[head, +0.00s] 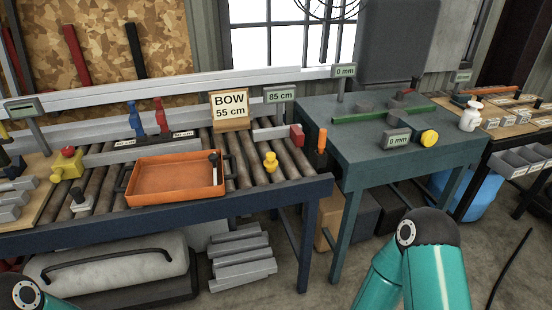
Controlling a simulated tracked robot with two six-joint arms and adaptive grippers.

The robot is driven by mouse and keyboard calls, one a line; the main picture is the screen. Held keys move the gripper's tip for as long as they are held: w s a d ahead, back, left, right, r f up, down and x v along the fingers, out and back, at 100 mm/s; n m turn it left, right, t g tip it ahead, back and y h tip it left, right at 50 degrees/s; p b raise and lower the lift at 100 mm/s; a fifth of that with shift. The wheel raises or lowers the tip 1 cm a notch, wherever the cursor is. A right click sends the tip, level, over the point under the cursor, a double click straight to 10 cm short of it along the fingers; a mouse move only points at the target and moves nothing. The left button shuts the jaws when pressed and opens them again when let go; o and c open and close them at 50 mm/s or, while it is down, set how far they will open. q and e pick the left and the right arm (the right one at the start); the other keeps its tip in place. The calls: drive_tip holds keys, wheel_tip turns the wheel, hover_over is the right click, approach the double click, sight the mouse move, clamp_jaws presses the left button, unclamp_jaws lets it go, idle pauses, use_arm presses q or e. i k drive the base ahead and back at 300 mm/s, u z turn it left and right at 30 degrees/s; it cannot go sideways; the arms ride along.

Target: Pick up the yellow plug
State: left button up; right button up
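A small yellow plug (270,162) stands upright on the roller conveyor (243,165), to the right of the orange tray (175,181). It is apart from the tray and nothing covers it. Teal links of my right arm show at the bottom right, and a small part of my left arm shows in the bottom left corner. Neither gripper is in view.
A sign reading "BOW 55 cm" (230,109) stands behind the tray. A red block (297,136) and an orange upright piece (321,138) are right of the plug. A teal table (370,155) with a yellow knob (429,138) stands further right.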

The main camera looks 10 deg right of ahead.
sight(271, 163)
drive_tip(key=i, duration=0.85)
drive_tip(key=u, duration=0.05)
